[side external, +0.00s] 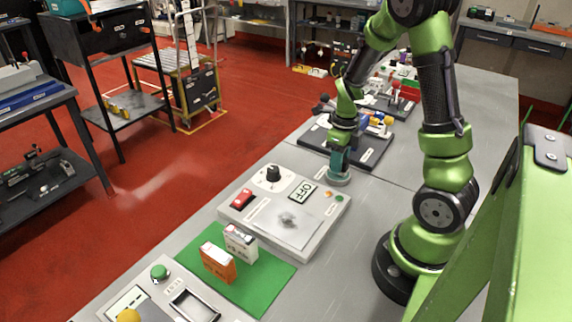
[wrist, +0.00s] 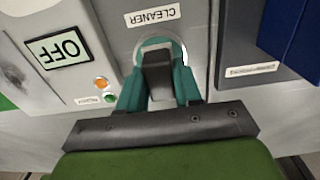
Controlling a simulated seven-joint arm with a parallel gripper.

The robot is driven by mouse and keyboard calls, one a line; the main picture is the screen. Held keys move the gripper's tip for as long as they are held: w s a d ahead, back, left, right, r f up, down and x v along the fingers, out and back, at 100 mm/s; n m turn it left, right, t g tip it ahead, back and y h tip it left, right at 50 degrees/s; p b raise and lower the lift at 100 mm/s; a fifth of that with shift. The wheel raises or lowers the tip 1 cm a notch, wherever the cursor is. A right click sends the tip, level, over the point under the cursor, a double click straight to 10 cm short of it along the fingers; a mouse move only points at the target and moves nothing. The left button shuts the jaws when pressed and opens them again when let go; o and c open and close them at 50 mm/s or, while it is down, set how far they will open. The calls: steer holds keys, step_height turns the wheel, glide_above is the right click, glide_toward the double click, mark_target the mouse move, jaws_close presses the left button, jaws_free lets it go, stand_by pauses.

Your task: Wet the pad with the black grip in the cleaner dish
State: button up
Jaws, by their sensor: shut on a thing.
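My gripper (side external: 339,160) points down over the cleaner dish (side external: 341,183), a small round dish on the grey bench. In the wrist view, its two teal fingers (wrist: 159,88) are shut on the black grip (wrist: 157,70) of the pad. The pad itself is hidden beneath the grip and fingers. The pale rim of the dish shows in the wrist view (wrist: 177,44), around the far side of the grip and next to the CLEANER label (wrist: 152,16). I cannot tell whether the pad touches the dish's inside.
A grey panel (side external: 232,211) with an OFF sign (side external: 302,191), black knob and red switch stands close beside the dish. A dark tray (side external: 372,157) with parts lies just behind. Farther forward, orange (side external: 218,263) and white boxes stand on a green mat (side external: 262,290).

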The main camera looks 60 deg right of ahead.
steer(key=shift+f, duration=0.6)
stand_by(1.4)
steer(key=shift+r, duration=3.6)
